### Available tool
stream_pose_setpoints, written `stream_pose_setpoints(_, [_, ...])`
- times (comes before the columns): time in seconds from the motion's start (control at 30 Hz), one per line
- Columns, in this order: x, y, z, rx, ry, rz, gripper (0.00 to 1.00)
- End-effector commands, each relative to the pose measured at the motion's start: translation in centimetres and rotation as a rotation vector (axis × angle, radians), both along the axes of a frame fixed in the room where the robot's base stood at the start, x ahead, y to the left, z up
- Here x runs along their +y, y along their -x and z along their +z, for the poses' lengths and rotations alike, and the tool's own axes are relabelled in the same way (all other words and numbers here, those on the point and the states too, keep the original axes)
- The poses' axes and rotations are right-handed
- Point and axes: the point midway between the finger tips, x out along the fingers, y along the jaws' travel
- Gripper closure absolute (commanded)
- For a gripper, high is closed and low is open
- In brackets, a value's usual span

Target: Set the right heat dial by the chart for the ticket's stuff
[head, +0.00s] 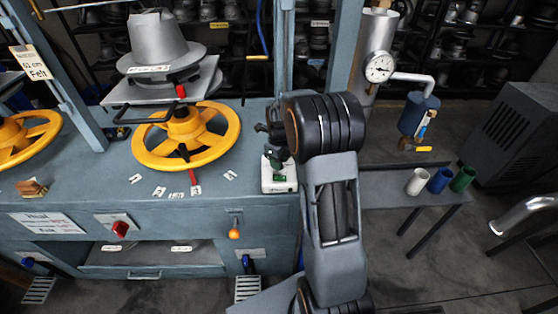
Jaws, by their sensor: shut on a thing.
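A ticket (35,62) hangs on the left post and reads "62 cm" and "Felt". A chart (46,223) headed "Heat" is on the bench front at the left; its smaller lines are too fine to read. A red dial (120,229) sits on a pale plate right of the chart. I see no second dial clearly. My gripper (275,158) is at the bench's right end, shut on a small dark-green part (278,177) at the white block (279,187). My wrist and the angle hide much of the hold.
A yellow handwheel (222,132) stands under the press with a grey hat form (160,40). An orange-knobbed lever (234,233) and blue handles sit on the front. Small white tags lie on the bench. A side table (385,190) holds white, blue and green cups.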

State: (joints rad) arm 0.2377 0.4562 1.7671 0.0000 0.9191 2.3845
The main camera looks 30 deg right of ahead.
Motion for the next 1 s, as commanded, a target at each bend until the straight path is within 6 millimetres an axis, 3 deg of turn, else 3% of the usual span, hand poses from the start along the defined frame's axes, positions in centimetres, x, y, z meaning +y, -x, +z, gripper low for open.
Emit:
stream_pose_setpoints(0.63, [0.0, -0.14, 0.2, -0.006, 0.001, -0.043, 0.88])
stream_pose_setpoints(0.67, [-0.01, -0.14, 0.2, -0.006, 0.001, -0.043, 0.62])
stream_pose_setpoints(0.9, [0.0, -0.07, 0.1, -0.003, 0.001, -0.043, 0.39])
stream_pose_setpoints(1.0, [-0.01, -0.05, 0.07, -0.002, 0.0, -0.043, 0.38])
